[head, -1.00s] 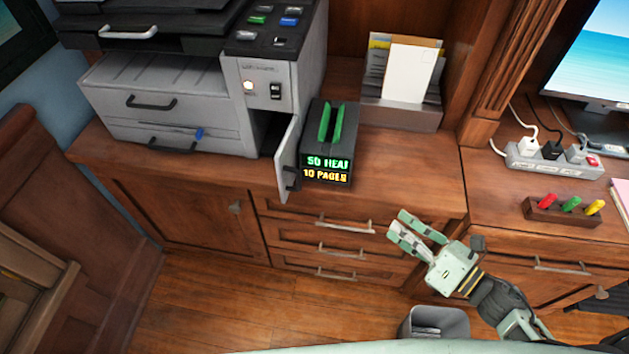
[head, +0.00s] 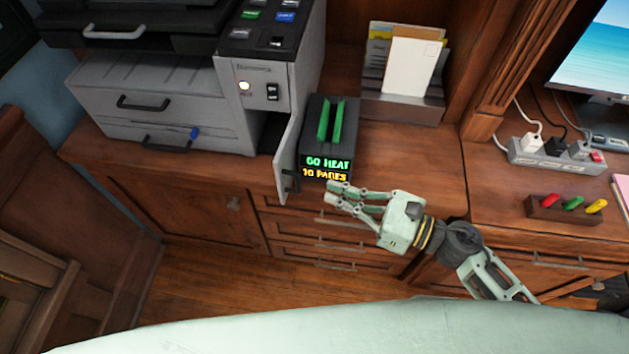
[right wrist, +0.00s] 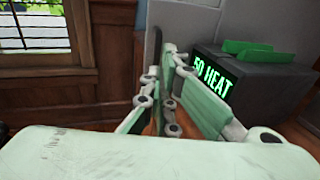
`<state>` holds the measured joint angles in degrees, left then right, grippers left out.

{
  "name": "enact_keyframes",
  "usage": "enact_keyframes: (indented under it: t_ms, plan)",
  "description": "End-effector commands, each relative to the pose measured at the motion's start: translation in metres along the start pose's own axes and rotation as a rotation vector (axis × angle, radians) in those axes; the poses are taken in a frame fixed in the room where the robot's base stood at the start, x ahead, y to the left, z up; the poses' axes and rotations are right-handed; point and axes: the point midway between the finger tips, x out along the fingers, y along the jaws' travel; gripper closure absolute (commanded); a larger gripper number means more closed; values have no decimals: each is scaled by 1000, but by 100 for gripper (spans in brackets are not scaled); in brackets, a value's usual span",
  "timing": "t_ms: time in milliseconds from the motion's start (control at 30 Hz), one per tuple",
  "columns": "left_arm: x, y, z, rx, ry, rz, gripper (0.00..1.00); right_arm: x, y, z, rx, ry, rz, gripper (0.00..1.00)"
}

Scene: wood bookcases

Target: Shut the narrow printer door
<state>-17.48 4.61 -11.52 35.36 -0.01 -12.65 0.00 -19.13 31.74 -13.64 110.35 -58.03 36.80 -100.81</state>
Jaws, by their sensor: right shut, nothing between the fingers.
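The narrow printer door (head: 285,165) is a light grey panel with a dark handle. It stands open at the right front of the grey printer (head: 165,95), swung out toward the counter's front edge, with a dark opening behind it. My right gripper (head: 330,192) is shut and empty, to the right of the door's front edge, with a small gap seen in the head view. In the right wrist view its fingers (right wrist: 160,65) point toward a grey panel (right wrist: 185,22), which looks like the door. My left gripper is not in view.
A dark box with green strips and a lit display (head: 326,150) stands just right of the door. A letter holder (head: 400,105) is behind it. Drawers with handles (head: 340,217) lie below the counter (head: 400,155), whose middle right is clear.

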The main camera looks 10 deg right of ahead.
Motion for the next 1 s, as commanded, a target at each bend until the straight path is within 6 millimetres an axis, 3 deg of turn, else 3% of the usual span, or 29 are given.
enact_keyframes:
  t_ms: [100,300,1000]
  plan:
    - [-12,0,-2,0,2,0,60,23,-1,4,1,-3,-1,100]
    - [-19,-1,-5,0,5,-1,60,46,-1,2,2,-1,-1,100]
    - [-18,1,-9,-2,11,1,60,55,2,-1,3,0,-17,100]
